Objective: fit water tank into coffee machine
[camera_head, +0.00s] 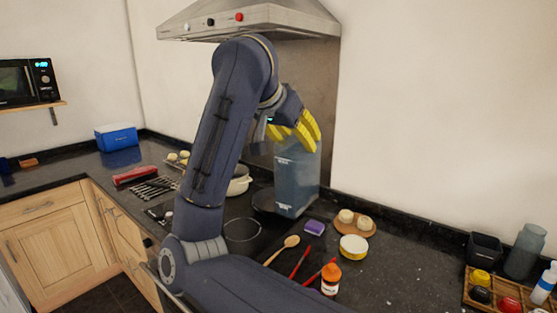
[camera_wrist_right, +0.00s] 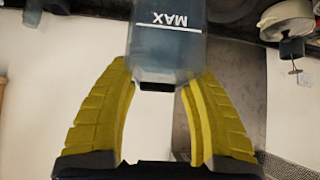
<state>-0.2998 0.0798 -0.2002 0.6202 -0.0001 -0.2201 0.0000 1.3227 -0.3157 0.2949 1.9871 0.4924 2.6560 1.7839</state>
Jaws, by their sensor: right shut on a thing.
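The water tank (camera_head: 297,178) is a translucent blue-grey box with white level marks. My right gripper (camera_head: 296,134), with yellow ribbed fingers, is shut on its upper end and holds it roughly upright over the counter by the hob. In the right wrist view the tank (camera_wrist_right: 168,45) shows its MAX mark between the two fingers of the gripper (camera_wrist_right: 162,95). Whether the tank's lower end touches anything is unclear. I cannot make out a coffee machine for certain; my right arm covers part of the counter. My left gripper is not in view.
A purple sponge (camera_head: 315,227), a round yellow-sided tin (camera_head: 353,247), a board with buns (camera_head: 357,224), a wooden spoon (camera_head: 283,249) and an orange bottle (camera_head: 330,279) crowd the counter nearby. A white pot (camera_head: 240,181) stands behind my arm. The range hood (camera_head: 250,20) hangs above.

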